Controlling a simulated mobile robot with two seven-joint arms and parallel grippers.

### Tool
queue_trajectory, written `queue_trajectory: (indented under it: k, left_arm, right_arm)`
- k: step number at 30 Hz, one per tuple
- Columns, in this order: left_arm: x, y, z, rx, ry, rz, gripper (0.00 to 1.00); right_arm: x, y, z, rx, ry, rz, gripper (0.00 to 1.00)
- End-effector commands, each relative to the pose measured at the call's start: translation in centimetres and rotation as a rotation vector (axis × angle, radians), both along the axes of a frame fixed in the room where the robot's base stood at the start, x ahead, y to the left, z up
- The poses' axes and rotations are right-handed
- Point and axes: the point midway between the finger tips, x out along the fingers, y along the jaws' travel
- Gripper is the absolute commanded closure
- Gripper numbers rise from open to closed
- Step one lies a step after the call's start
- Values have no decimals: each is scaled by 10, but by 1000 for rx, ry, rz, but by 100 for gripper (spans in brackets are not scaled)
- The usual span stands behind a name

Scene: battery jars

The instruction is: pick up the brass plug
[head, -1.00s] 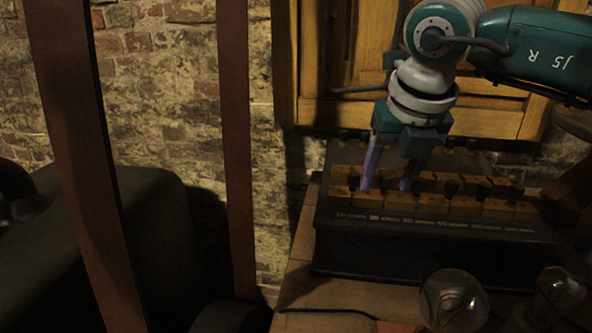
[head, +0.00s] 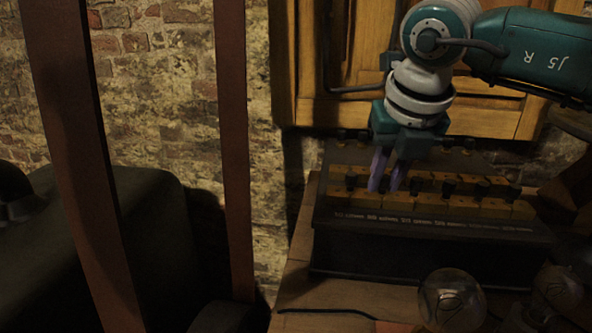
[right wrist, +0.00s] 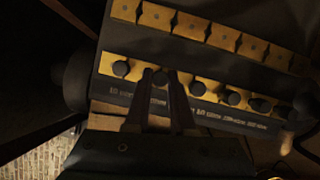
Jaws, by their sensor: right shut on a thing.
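The brass plug (right wrist: 160,77) shows as a dark round knob between my right fingertips in the right wrist view; any brass shank below it is hidden. My right gripper (head: 386,186) is shut on it, fingers pointing down at the front brass row of a dark plug box (head: 430,250). The gripper also shows in the right wrist view (right wrist: 159,80). The plug still appears at the level of the row; I cannot tell whether it is seated. My left gripper is not in view.
Several similar dark knobs, such as one on the right (head: 513,191), stand close along the same row. Glass bulbs (head: 452,300) are in front of the box on the wooden table (head: 330,297). A wooden cabinet (head: 470,122) is behind.

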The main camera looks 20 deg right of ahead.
Motion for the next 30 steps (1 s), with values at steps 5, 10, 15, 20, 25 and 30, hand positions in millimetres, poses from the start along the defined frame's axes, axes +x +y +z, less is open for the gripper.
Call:
queue_trajectory:
  k: [5,10,15,20,25,30]
  left_arm:
    - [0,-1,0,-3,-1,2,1]
    - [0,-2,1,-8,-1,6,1]
    - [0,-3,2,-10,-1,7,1]
    - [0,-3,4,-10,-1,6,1]
    - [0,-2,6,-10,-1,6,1]
    - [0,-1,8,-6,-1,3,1]
  right_arm:
    - [0,0,0,0,0,0,100]
    - [0,0,4,0,-1,0,100]
    - [1,0,22,0,-4,-1,100]
    - [1,0,58,0,-8,1,100]
    - [2,0,112,0,-9,0,100]
    - [1,0,158,0,-5,0,100]
